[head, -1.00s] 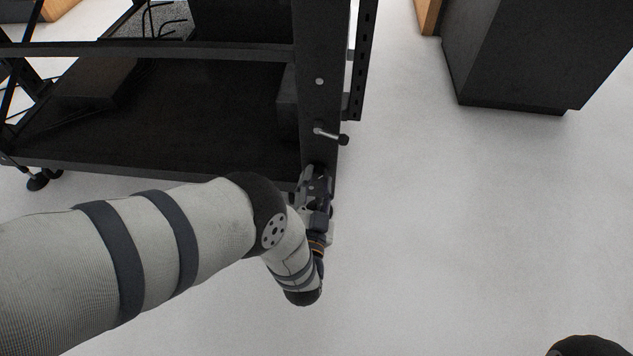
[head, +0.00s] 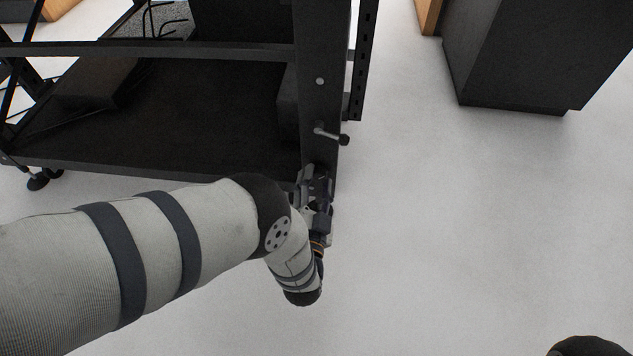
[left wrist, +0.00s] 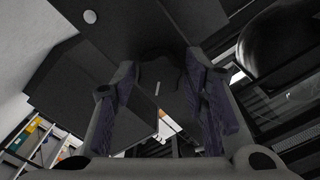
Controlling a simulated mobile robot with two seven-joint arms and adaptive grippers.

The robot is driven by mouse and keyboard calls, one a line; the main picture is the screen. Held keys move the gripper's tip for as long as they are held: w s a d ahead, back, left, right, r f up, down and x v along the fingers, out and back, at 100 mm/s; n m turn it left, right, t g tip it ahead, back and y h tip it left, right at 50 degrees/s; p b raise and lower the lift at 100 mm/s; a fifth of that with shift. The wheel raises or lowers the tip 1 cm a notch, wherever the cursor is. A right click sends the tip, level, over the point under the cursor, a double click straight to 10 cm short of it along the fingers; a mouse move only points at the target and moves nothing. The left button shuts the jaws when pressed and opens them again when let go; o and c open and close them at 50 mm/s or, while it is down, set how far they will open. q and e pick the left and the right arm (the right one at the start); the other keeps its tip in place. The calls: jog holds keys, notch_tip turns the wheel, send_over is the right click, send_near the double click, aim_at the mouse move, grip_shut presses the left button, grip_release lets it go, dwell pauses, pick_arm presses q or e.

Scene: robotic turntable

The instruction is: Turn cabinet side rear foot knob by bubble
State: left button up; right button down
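The cabinet (head: 322,50) is a black frame whose near corner post runs down the middle of the head view. My left gripper (head: 317,178) is at the low end of this post, and it hides the rear foot there in the head view. In the left wrist view my left gripper's two fingers with dark purple pads stand apart. A dark rounded piece, which looks like the foot knob (left wrist: 161,72), fills the gap between their tips. My right gripper is not in view.
A small lever handle (head: 331,136) sticks out of the post just above my left gripper. A dark cabinet block (head: 520,55) is at the upper right. The pale floor (head: 460,220) between is clear.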

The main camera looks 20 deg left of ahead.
pick_arm(q)
jog(key=shift+o, duration=0.4)
jog(key=v, duration=1.2)
